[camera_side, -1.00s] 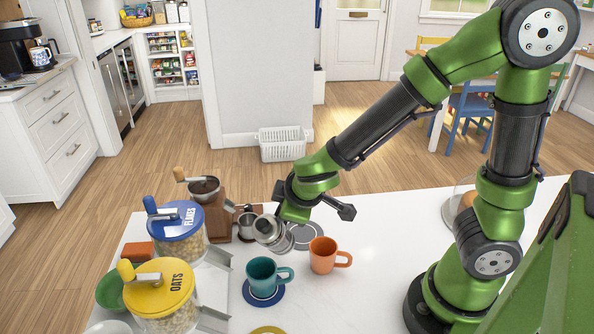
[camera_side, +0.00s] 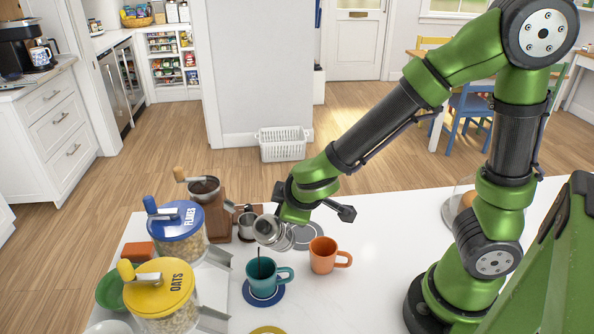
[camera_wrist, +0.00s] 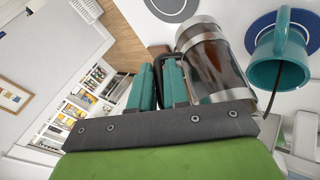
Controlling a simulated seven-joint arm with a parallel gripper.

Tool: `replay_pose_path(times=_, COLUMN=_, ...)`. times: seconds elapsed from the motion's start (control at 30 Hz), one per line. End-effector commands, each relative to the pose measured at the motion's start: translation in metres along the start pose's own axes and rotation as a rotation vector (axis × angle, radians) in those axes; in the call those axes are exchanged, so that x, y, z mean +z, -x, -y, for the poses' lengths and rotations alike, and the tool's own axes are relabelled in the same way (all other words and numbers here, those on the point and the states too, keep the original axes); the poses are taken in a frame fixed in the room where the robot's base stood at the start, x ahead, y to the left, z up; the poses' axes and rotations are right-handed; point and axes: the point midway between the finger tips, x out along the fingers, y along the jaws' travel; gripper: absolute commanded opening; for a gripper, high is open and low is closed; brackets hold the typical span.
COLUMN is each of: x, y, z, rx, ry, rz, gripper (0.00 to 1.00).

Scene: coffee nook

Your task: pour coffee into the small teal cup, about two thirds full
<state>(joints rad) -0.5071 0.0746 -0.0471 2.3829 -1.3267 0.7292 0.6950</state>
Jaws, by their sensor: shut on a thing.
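My gripper (camera_wrist: 158,84) is shut on the handle of a glass and steel coffee pot (camera_wrist: 217,68), which also shows in the side view (camera_side: 273,233). The pot is tilted over the small teal cup (camera_side: 264,277), and a thin dark stream runs from it down into the cup. The cup stands upright on a blue coaster (camera_side: 268,297). In the wrist view the teal cup (camera_wrist: 277,70) is at the right, with the dark stream at its mouth. The coffee level inside the cup cannot be made out.
An orange mug (camera_side: 324,256) stands close to the right of the teal cup. Dispensers of flakes (camera_side: 183,243) and oats (camera_side: 165,300) stand to the left. A wooden coffee grinder (camera_side: 211,207) is behind.

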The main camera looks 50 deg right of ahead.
Motion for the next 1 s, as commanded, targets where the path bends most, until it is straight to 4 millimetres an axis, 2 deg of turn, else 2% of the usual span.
replay_pose_path(times=0.27, x=-0.0039, y=0.0032, z=0.0023, rx=0.023, ry=0.01, rz=-0.009, gripper=0.0)
replay_pose_path(times=1.0, x=0.0012, y=-0.0001, z=-0.0049, rx=0.022, ry=0.006, rz=-0.007, gripper=0.0)
